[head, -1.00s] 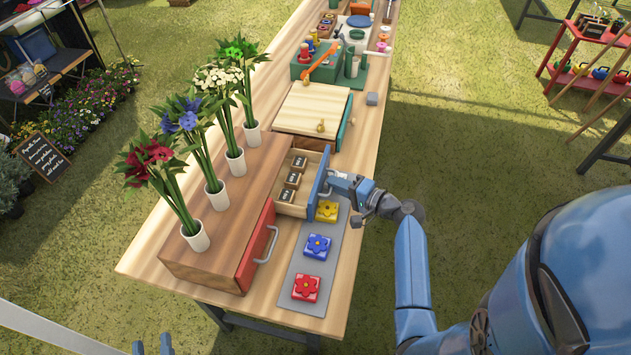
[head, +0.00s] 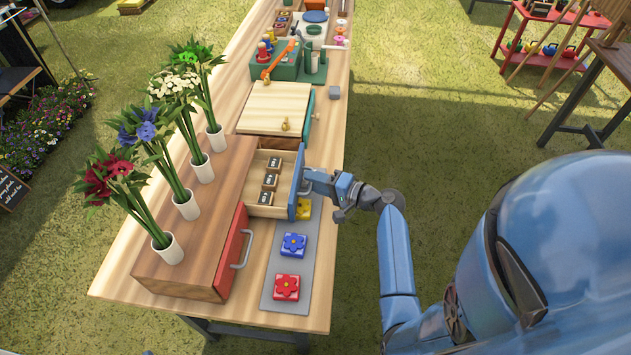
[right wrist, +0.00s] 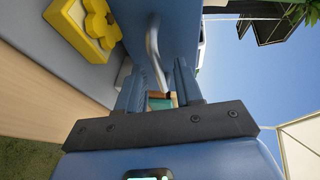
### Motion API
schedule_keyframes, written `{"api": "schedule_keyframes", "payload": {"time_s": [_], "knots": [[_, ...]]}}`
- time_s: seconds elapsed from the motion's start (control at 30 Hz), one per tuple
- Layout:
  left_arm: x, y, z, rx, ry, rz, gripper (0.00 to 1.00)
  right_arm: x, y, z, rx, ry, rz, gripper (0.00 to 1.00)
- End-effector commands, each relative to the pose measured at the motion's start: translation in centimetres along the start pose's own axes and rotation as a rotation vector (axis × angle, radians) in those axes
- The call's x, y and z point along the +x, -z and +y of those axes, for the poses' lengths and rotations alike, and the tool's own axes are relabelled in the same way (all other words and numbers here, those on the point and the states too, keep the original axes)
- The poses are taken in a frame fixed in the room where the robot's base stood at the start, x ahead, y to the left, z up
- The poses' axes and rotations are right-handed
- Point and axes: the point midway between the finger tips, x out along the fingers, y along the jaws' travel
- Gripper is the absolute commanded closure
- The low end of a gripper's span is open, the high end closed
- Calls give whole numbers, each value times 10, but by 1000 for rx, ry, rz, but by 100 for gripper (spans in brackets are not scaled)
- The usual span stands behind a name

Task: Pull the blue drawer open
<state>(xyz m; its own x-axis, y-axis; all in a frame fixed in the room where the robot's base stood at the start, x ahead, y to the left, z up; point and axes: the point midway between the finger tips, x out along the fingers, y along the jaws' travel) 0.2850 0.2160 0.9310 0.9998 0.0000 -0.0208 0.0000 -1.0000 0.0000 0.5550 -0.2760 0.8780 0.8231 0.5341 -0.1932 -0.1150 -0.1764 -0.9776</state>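The blue drawer (head: 297,183) juts out of the wooden cabinet (head: 190,250), its pale wood inside showing several small dark labelled blocks (head: 270,180). Its blue front also fills the top middle of the right wrist view (right wrist: 165,20). My right gripper (head: 308,184) is at the front's outer side, on the silver handle. My left gripper is out of view, apart from perhaps a sliver at the head view's bottom edge.
A red drawer (head: 230,252) is shut beside the blue one. Yellow (head: 304,208), blue (head: 293,245) and red (head: 287,287) flower tiles lie on a grey mat (head: 309,262). Several flower vases (head: 168,248) stand on the cabinet. A wooden box (head: 276,105) stands behind.

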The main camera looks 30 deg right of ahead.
Motion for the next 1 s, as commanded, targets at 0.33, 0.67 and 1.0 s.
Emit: {"api": "schedule_keyframes", "payload": {"time_s": [0.33,0.67,1.0], "knots": [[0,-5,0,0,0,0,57,-41,1,2,1,-1,6,65],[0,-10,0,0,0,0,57,-92,1,1,0,-1,4,65],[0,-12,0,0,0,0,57,-107,0,0,1,0,0,65]]}}
